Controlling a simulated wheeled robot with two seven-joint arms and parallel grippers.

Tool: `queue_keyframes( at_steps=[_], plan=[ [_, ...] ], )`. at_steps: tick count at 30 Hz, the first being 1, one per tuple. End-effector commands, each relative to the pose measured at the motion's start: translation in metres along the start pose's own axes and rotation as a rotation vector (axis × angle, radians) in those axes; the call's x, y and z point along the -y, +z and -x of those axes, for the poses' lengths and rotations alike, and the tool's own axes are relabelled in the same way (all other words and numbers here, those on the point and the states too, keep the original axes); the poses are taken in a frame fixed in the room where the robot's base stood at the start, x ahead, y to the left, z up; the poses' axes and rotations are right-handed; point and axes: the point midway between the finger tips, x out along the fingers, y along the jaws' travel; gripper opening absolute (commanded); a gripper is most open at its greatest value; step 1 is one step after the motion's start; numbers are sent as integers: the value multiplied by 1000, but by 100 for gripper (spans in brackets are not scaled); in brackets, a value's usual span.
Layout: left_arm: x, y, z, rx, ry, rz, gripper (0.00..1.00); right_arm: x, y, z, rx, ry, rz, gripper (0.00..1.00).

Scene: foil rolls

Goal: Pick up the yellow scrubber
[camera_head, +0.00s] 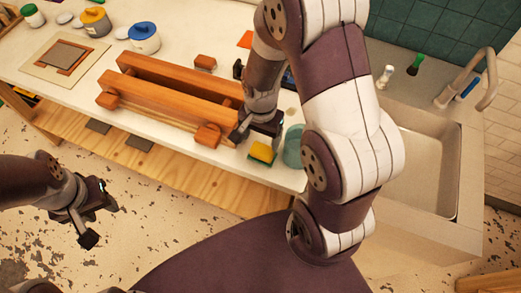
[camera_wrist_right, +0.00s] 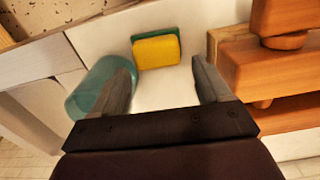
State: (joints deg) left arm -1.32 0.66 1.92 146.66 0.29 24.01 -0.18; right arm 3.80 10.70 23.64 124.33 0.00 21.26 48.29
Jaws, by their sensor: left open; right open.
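The yellow scrubber (camera_head: 262,152) is a small yellow block with a green layer. It lies near the front edge of the white counter, just right of the wooden rack. In the right wrist view the scrubber (camera_wrist_right: 157,51) shows ahead of and between the two fingers. My right gripper (camera_head: 258,130) is open above and just behind the scrubber in the head view, with nothing between its fingers (camera_wrist_right: 165,75). My left gripper (camera_head: 100,218) is open and empty, out over the floor in front of the counter.
A teal translucent cup (camera_head: 293,147) stands close right of the scrubber; it also shows beside a finger in the right wrist view (camera_wrist_right: 98,88). The wooden rack (camera_head: 175,92) lies to the left. A sink (camera_head: 425,165) is at the right. Lidded jars (camera_head: 144,38) stand at the back left.

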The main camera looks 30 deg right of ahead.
Motion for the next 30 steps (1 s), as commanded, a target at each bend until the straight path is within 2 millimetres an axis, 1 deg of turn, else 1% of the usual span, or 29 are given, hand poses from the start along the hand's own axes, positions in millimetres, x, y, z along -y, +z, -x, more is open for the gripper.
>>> queue_keyframes(
  at_steps=[3, 6, 9, 14, 15, 17, 18, 26, 30],
  plan=[
    [0, -1, 8, -1, 0, 0, 43, -2, 0, -21, 6, 7, 0, 77],
    [0, -1, 7, -1, 0, 0, 43, -1, -1, -39, 4, 4, 0, 77],
    [0, -1, 7, 0, 0, 0, 43, 0, -1, -46, 2, 1, 1, 77],
    [0, -1, 7, 0, 0, 0, 43, 0, -1, -47, 1, 0, 1, 77],
    [0, -1, 7, 0, 0, 0, 43, 0, -1, -47, 1, 0, 1, 73],
    [0, -1, 7, 0, 0, 0, 43, 0, -1, -47, 1, 0, 1, 54],
    [0, -1, 7, 0, 0, 0, 43, 0, -1, -47, 1, 0, 1, 41],
    [0, -1, 7, 0, 0, 0, 43, 0, -2, -46, 1, 0, 1, 39],
    [0, -1, 7, 0, 0, 0, 43, 1, -2, -39, -1, -2, 1, 39]
  ],
)
